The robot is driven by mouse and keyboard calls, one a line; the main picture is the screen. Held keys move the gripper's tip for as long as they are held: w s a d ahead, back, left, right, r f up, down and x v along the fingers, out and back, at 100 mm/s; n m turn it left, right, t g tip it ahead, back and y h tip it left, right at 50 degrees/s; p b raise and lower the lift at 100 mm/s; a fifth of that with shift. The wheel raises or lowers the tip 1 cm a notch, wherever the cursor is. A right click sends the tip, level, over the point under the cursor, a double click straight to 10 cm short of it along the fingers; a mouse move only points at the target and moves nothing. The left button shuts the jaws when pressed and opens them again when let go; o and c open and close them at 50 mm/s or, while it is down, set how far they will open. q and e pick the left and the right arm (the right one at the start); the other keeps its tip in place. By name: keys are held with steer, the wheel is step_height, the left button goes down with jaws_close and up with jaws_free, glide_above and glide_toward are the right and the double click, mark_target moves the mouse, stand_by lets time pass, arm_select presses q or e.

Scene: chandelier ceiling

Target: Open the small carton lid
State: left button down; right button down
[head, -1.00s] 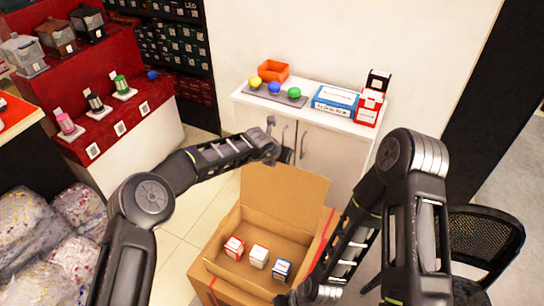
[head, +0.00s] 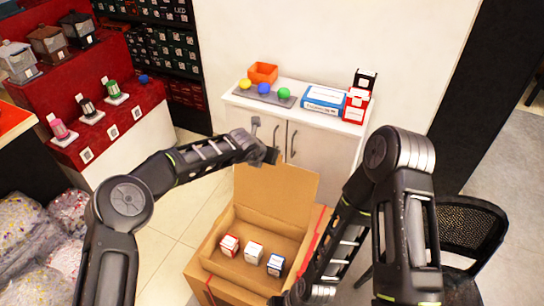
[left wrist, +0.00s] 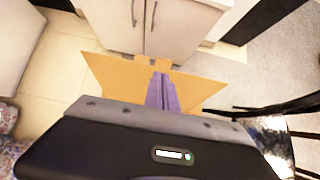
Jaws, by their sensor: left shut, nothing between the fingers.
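A brown cardboard carton (head: 222,275) stands on the floor in the head view, its top open. Its lid flap (head: 277,188) stands raised at the back, and the flap also shows in the left wrist view (left wrist: 110,75). Three small boxes, red (head: 229,244), white (head: 253,252) and blue (head: 275,264), sit inside. My left gripper (head: 272,155) is by the flap's upper edge; its fingers (left wrist: 162,92) are shut and empty. Whether they touch the flap is unclear. My right gripper (head: 280,299) is low by the carton's front right, mostly cut off; its jaw state is unclear.
A white cabinet (head: 265,122) stands behind the carton, with colored balls and boxes on top. A black chair (head: 470,230) is at the right. Clear plastic bags (head: 35,245) and a red display stand (head: 140,112) are at the left. Floor between is free.

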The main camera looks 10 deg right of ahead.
arm_select(q)
step_height(320, 180, up, 8)
steer(key=shift+w+d+r+b, duration=0.2)
steer(key=shift+w+b, duration=0.1)
steer(key=shift+b, duration=0.15)
steer(key=shift+a, duration=0.1)
steer(key=s+a+f+m+y, duration=0.1)
steer(key=s+a+f+m, duration=0.65)
steer(key=f, duration=0.35)
steer(key=s+a+f+m+y, duration=0.1)
steer(key=s+a+f+m, duration=0.5)
steer(key=f+m, duration=0.3)
steer(key=s+a+f+m+g, duration=0.2)
steer(key=s+a+m, duration=0.1)
steer(key=s, duration=0.7)
steer(key=s+a+f+m+g+h, duration=0.1)
steer(key=s+a+f+m+g, duration=0.1)
steer(key=s, duration=0.8)
steer(key=s+a+f+m+g, duration=0.2)
steer(key=s+a+f+m, duration=0.2)
steer(key=s, duration=0.6)
steer(key=shift+s+f+m, duration=0.2)
steer(key=shift+f+m, duration=0.05)
steer(key=shift+m, duration=0.5)
